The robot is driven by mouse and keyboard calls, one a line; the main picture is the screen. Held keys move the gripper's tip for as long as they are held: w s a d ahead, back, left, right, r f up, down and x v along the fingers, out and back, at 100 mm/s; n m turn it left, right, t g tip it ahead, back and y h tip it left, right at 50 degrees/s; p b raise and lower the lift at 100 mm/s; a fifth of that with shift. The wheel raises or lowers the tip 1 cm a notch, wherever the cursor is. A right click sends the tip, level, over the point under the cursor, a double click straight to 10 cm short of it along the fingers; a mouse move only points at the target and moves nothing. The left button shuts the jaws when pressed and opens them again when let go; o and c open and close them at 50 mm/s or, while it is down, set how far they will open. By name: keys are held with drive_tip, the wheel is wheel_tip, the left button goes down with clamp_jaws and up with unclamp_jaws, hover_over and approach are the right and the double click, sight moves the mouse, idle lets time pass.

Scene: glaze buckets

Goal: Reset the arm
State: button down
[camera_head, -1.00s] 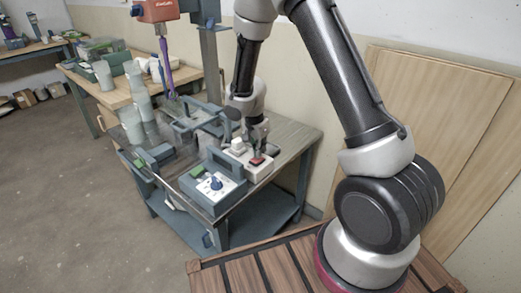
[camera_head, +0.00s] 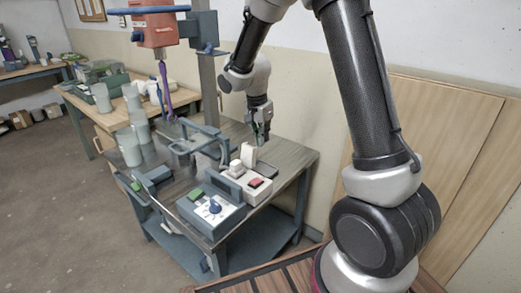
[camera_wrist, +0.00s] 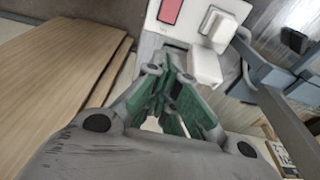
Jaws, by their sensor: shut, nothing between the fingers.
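My gripper (camera_head: 262,138) is shut and empty. It hangs fingers-down above the back right part of the steel table, behind a white switch box (camera_head: 246,184) with a red button (camera_head: 256,183) and a raised white block (camera_head: 248,155). In the wrist view the green-padded fingers of my gripper (camera_wrist: 176,112) are together, and the white box (camera_wrist: 160,30) with its red button (camera_wrist: 171,11) lies beyond them. I cannot tell the exact gap between fingertips and box.
A grey control box (camera_head: 212,210) with a blue knob and green button stands at the table's front. A red mixer head (camera_head: 155,30) with a purple shaft hangs over the table. Translucent buckets (camera_head: 128,150) stand left. Wooden boards (camera_head: 440,140) lean on the wall.

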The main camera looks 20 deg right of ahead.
drive_tip(key=shift+r, duration=0.3)
drive_tip(key=s+d+r+n+t, duration=0.1)
drive_tip(key=s+r+n, duration=0.3)
drive_tip(key=s, duration=0.6)
drive_tip(key=s+d+r+n+t+y, duration=0.1)
drive_tip(key=s+d+r+n, duration=0.3)
drive_tip(key=s+r, duration=0.4)
drive_tip(key=s+d+r+n+t, duration=0.1)
drive_tip(key=s+r+n, duration=0.3)
drive_tip(key=s, duration=0.8)
drive_tip(key=shift+d+r+y, duration=0.4)
drive_tip(key=shift+d+r, duration=0.25)
drive_tip(key=shift+r, duration=0.25)
